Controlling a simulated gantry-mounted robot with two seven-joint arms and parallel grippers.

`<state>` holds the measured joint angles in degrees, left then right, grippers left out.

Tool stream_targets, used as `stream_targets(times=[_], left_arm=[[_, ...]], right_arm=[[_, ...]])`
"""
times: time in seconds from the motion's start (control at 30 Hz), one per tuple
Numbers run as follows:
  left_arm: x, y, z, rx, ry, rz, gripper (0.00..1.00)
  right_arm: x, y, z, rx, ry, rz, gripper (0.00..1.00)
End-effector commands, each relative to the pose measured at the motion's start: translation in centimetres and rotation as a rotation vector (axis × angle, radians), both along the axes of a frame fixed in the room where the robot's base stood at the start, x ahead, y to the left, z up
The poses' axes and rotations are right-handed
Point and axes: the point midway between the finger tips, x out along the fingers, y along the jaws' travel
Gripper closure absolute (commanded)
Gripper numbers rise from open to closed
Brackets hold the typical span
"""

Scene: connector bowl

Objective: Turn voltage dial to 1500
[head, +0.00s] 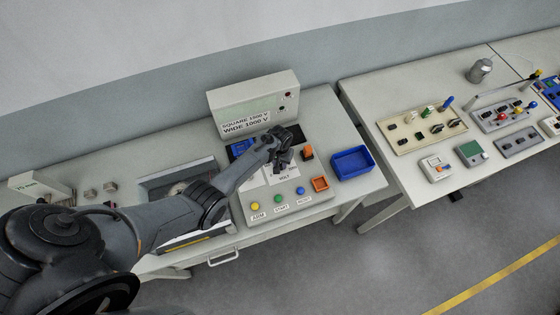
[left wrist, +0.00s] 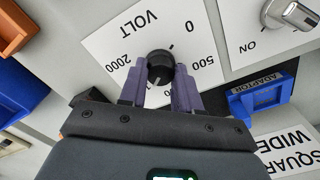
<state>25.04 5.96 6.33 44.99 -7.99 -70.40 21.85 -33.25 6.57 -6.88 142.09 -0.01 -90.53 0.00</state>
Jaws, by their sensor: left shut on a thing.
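The black voltage dial (left wrist: 160,64) sits on a white plate (left wrist: 108,48) marked VOLT, which appears upside down in the left wrist view. The numbers 0, 500 and 2000 are readable around it; part of another number shows below the dial, and the 1500 mark is hidden behind a finger. A short dark line lies between the dial and the 0. The dial's own pointer is too small to read surely. My left gripper (left wrist: 160,88) is shut on the dial, one purple finger on each side. In the head view the left gripper (head: 283,158) covers the dial. My right gripper is out of view.
A sign box (head: 253,103) reading SQUARE 1500 V and WIDE 1000 V stands behind. Yellow (head: 255,206), green (head: 278,199) and blue (head: 300,191) buttons sit in front. A silver switch (left wrist: 290,14) is beside the plate.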

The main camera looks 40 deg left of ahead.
Motion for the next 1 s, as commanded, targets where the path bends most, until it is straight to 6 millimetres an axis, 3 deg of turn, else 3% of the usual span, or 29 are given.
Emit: stream_targets(times=[0.3,0.77,0.8,0.97,1.0], left_arm=[[0.06,0.01,0.06,0.0,-0.001,-0.103,0.98],[0.06,0.0,0.03,-0.001,-0.001,-0.117,0.98],[0.06,0.01,0.03,0.0,-0.001,-0.117,0.66],[0.04,0.01,0.02,0.0,-0.001,-0.117,0.42],[0.04,0.01,0.02,0.0,-0.001,-0.117,0.42]], right_arm=[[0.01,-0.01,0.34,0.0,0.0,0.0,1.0],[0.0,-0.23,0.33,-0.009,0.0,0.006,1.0],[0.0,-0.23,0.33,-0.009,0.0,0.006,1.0],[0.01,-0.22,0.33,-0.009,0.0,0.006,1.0],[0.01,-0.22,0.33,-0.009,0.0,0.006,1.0]])
